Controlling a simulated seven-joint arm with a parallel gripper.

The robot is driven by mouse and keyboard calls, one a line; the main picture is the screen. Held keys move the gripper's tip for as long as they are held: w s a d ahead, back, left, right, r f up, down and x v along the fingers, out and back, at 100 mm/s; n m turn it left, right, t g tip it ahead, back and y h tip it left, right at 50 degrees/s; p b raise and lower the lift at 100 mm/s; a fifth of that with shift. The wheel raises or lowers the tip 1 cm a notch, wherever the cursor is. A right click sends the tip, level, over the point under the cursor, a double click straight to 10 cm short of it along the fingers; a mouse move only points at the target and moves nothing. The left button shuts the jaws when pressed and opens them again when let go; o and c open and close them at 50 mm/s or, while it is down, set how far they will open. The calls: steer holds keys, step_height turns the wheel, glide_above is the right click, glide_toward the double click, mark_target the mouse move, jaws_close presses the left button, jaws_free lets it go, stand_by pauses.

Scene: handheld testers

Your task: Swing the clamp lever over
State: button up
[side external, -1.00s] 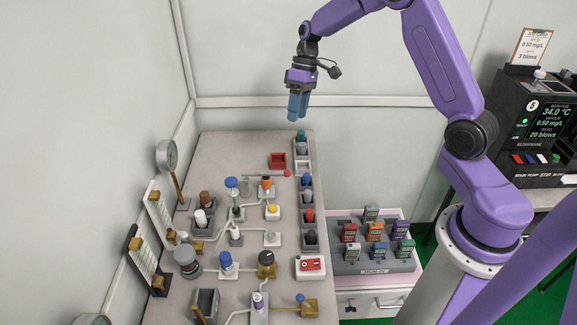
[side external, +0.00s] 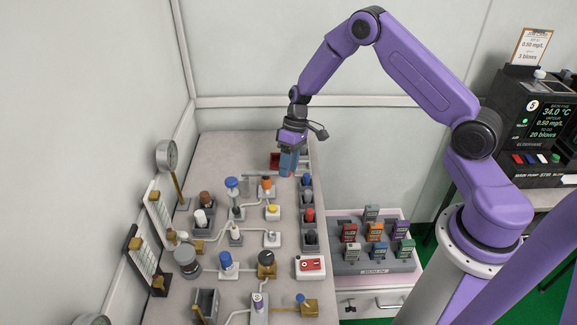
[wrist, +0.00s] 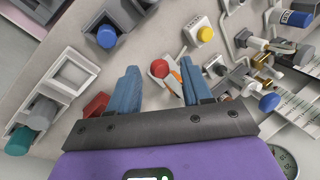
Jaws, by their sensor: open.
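The clamp lever shows in the side view as a thin pale bar (side external: 262,176) lying level over the far part of the bench. Its red ball end (wrist: 159,68) shows in the wrist view between my fingertips; in the side view my fingers hide it. My gripper (side external: 288,172) has blue fingers pointing down, above or at the ball end. In the wrist view my gripper (wrist: 158,72) is open, with a finger on either side of the ball. I cannot tell how far above the ball the fingertips are.
A row of grey holders with coloured caps, such as a red one (side external: 309,215), runs along the right edge. An orange-topped valve (side external: 267,183) and a blue-topped one (side external: 232,183) stand nearby. The far left bench is clear.

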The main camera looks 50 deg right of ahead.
steer(key=shift+a+f, duration=0.1)
steer(key=shift+f, duration=0.2)
jaws_close()
steer(key=shift+r, duration=0.1)
